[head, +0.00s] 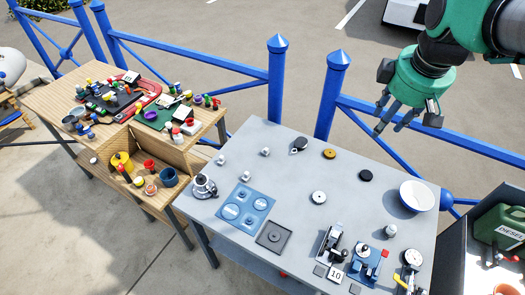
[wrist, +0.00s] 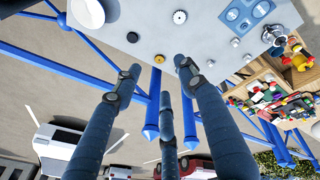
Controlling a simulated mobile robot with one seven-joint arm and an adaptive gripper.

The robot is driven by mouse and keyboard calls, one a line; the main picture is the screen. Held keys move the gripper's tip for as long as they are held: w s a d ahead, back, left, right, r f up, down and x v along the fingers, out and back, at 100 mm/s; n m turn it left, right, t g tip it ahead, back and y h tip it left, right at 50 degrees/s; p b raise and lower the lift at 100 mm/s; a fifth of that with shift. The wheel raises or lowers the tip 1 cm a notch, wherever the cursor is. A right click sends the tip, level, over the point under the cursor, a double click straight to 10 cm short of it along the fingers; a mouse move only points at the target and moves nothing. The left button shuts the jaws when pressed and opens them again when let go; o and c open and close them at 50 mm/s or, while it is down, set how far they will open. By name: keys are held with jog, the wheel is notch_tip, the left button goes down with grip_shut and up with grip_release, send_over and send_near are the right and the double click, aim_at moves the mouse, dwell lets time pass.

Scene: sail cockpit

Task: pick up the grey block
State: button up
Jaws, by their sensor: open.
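My gripper (head: 389,122) is open and empty, high at the upper right of the head view, beyond the far edge of the grey table (head: 300,178). In the wrist view my gripper (wrist: 158,76) shows its fingers spread, with nothing between them. I cannot tell for certain which thing is the grey block. Small dark grey square pieces (head: 320,270) lie at the table's near edge, beside a card marked 10 (head: 336,274). A larger dark grey square piece (head: 273,236) with a round centre lies flat left of them. My gripper touches none of these.
A white bowl (head: 416,195), a black disc (head: 365,175), an orange disc (head: 329,153) and a blue tray (head: 246,209) sit on the grey table. A blue railing (head: 276,85) runs behind. A crowded wooden table (head: 50,95) stands left, a diesel can (head: 500,226) right.

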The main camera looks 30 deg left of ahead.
jog(key=w+a+f+n+g, duration=0.1)
jog(key=w+a+f+n, duration=0.2)
jog(key=a, duration=0.5)
jog(key=w+a+f+n, duration=0.2)
jog(key=w+a+n, duration=0.15)
jog(key=a, duration=0.35)
jog(key=n+g+h+b, duration=0.1)
jog(key=n+g+b, duration=0.1)
jog(key=n, duration=1.4)
send_over(221, 157)
notch_tip(221, 157, down, 26)
jog(key=shift+s+a+f, duration=0.1)
jog(key=shift+f, duration=0.05)
jog(key=shift+f+b, duration=0.95)
jog(key=shift+f, duration=3.35)
